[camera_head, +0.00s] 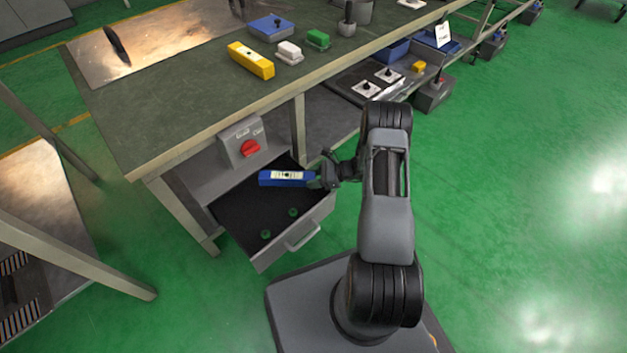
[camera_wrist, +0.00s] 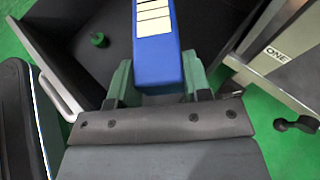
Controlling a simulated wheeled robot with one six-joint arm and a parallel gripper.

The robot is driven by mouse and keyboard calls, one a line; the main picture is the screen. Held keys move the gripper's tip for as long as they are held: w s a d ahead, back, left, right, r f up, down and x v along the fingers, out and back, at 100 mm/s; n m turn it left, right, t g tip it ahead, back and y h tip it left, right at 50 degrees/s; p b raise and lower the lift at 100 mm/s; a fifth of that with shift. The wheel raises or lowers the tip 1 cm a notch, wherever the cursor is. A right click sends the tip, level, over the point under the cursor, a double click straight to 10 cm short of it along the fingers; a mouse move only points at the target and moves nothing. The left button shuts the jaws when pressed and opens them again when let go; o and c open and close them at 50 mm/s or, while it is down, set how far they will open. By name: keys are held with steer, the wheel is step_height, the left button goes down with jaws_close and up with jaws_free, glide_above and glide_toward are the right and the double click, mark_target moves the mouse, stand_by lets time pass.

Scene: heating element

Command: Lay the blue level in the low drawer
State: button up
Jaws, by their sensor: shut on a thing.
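The blue level (camera_head: 283,178) has a pale label on its upper face. My gripper (camera_head: 322,178) is shut on one end of it and holds it over the low drawer (camera_head: 243,247). The drawer is pulled open below the workbench, with a dark inside and a handle on its front. In the wrist view the blue level (camera_wrist: 156,45) stands out between the green fingers of my gripper (camera_wrist: 158,82), with the dark drawer interior around it. Its exact height above the drawer floor is hard to tell.
Small green pieces (camera_head: 265,234) lie in the drawer, and one shows in the wrist view (camera_wrist: 98,39). A grey box with a red knob (camera_head: 251,148) sits above the drawer. A yellow level (camera_head: 251,60) lies on the workbench (camera_head: 180,110). Green floor is open at right.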

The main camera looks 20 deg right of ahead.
steer(key=shift+f, duration=0.25)
steer(key=o, duration=1)
steer(key=shift+r, duration=0.1)
steer(key=shift+o, duration=0.2)
